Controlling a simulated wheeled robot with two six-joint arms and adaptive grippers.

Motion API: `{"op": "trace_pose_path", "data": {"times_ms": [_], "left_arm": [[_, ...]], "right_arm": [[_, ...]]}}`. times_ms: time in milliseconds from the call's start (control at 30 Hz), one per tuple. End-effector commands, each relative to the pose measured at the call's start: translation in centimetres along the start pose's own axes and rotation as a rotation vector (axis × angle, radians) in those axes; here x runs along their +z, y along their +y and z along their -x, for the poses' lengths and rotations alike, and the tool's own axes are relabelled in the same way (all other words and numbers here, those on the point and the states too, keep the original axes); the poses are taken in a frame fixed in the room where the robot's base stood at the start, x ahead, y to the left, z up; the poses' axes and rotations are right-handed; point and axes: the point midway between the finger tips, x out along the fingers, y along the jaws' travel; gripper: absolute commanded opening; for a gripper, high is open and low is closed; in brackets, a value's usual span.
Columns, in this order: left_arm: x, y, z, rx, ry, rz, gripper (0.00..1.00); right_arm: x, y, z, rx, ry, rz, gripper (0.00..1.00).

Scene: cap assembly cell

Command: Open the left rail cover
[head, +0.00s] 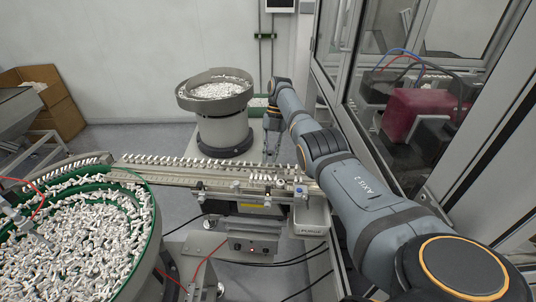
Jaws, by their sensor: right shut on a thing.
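The feed rail (205,176) runs from the green-rimmed bowl at left toward the machine, with rows of small white parts along it. My right arm reaches in from the lower right, and its gripper (272,122) points down near the far side of the rail's right end. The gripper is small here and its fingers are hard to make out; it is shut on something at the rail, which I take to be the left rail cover. The cover's outline is not clear in this view. My left gripper is not in view.
A large green-rimmed bowl (152,232) of white parts fills the lower left. A grey bowl feeder (224,135) stands behind the rail. A small bin (311,222) hangs at the rail's right end. A glazed machine enclosure (440,75) bounds the right. A cardboard box (62,115) stands far left.

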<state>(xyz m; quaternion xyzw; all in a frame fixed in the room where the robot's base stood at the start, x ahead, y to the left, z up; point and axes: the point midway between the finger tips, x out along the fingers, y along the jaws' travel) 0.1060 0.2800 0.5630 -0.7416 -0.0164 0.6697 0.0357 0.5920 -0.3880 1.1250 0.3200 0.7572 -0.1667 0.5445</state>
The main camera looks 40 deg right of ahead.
Motion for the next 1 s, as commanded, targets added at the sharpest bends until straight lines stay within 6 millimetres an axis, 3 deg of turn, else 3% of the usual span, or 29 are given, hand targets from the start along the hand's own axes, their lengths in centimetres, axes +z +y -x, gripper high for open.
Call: {"op": "trace_pose_path", "data": {"times_ms": [400, 433, 567, 867, 1000], "left_arm": [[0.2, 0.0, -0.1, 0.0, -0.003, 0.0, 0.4], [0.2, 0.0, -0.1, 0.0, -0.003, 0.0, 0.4], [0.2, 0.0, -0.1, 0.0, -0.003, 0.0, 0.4], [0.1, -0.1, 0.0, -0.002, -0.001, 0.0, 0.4], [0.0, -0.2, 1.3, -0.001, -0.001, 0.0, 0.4]], "right_arm": [[0.1, 0.1, 0.5, 0.006, -0.009, 0.0, 0.0], [0.1, 0.1, 0.5, 0.006, -0.009, 0.0, 0.21], [0.1, 0.0, 0.4, 0.004, -0.004, 0.0, 0.38], [0.0, 0.0, 0.2, 0.001, 0.001, 0.0, 0.4], [0.1, 0.5, 0.8, -0.001, -0.034, 0.004, 0.4]]}}
